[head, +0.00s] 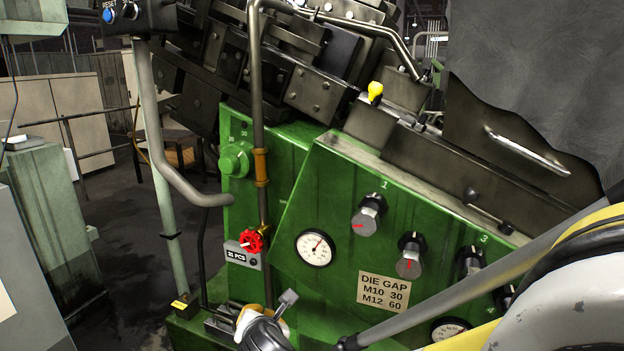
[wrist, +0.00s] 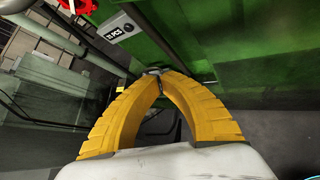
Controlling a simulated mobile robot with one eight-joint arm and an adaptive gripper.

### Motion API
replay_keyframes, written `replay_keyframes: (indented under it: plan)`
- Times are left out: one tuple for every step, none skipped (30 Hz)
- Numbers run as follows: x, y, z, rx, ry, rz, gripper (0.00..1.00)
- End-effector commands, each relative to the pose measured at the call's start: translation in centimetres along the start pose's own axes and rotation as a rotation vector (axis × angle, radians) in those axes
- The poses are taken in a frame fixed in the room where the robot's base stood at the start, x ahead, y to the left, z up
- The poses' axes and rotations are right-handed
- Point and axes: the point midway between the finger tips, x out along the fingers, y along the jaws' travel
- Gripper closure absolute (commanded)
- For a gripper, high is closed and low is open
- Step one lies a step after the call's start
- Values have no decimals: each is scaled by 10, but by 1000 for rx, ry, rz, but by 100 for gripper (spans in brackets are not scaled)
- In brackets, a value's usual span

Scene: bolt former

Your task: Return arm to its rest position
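My gripper (wrist: 155,73) shows in the wrist view with its two yellow fingers arched together, their tips meeting. I see nothing clearly held; a small grey piece at the tips is too small to make out. In the head view my gripper (head: 247,318) is partly hidden behind my dark wrist, low at the bottom centre, in front of the foot of the green machine (head: 330,200). My arm reaches in from the right edge.
A red valve knob (head: 252,241) and a counter box reading 21 PCS (head: 243,255) sit just above my gripper. Dials, a gauge (head: 314,248) and a DIE GAP plate (head: 384,291) are on the panel. A bent grey pipe (head: 170,170) stands left; open floor (head: 130,240) lies beyond.

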Motion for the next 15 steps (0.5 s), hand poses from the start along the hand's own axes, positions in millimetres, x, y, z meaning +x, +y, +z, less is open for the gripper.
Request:
replay_keyframes:
  plan:
    - [-6,-11,9,70,2,-18,100]
    - [-9,-17,14,120,5,-29,100]
    - [-14,-26,21,186,8,-45,100]
    - [-17,-33,26,239,10,-58,100]
    - [-21,-40,30,294,11,-70,100]
    - [-27,-50,38,372,11,-87,100]
    - [-32,-58,42,435,12,-101,100]
    - [-38,-67,48,503,10,-117,100]
    - [-46,-79,54,601,8,-139,100]
    - [-53,-90,59,683,6,-157,100]
    - [-61,-101,65,771,1,-176,100]
    - [-74,-117,71,902,-8,-204,100]
    - [-84,-131,75,1012,-17,-227,100]
    - [-95,-144,78,1128,-28,-250,100]
    - [-111,-162,81,1285,-46,-281,100]
